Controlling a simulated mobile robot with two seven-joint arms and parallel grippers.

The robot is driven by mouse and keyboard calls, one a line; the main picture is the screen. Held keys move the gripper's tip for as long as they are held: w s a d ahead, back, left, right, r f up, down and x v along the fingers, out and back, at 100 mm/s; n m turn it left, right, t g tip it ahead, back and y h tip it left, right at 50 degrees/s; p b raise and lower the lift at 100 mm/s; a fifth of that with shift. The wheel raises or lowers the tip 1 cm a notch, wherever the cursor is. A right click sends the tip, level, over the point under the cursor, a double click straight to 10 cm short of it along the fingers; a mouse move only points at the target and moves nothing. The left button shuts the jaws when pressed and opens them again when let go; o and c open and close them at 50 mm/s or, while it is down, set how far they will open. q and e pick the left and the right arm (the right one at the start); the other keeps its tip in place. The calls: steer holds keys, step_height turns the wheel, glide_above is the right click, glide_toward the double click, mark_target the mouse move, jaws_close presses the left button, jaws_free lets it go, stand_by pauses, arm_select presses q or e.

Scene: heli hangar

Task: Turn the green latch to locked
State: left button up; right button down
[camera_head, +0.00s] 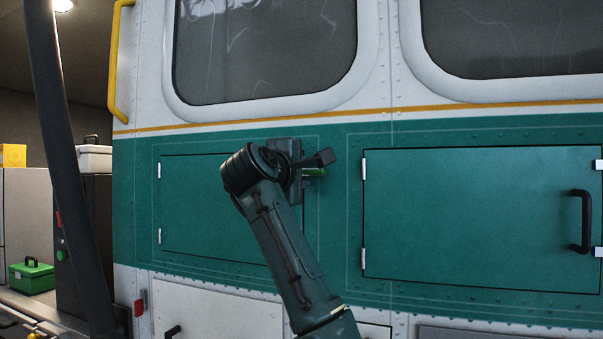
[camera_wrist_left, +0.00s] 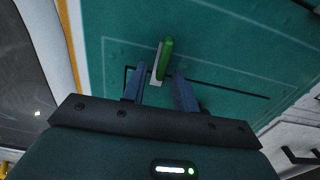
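The green latch (camera_head: 315,172) is a small handle at the right edge of a closed green hatch (camera_head: 205,210) on the helicopter's side. In the left wrist view the latch (camera_wrist_left: 167,58) is a bright green bar with a pale side face. My left gripper (camera_head: 309,167) is at the latch and hides part of it in the head view. In the left wrist view its two blue-grey fingers (camera_wrist_left: 159,78) are apart, with the latch's near end between or just beyond their tips. Clear gaps show on both sides, and I see no grip. My right gripper is not in view.
A larger green hatch (camera_head: 470,215) with a black handle (camera_head: 586,222) is to the right. Windows (camera_head: 265,45) lie above, and a yellow grab rail (camera_head: 114,60) is at the left. A green toolbox (camera_head: 32,277) sits on a bench at the far left.

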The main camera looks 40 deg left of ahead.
arm_select(q)
steer(key=b+v, duration=0.3)
steer(key=v, duration=1)
steer(key=shift+b, duration=0.3)
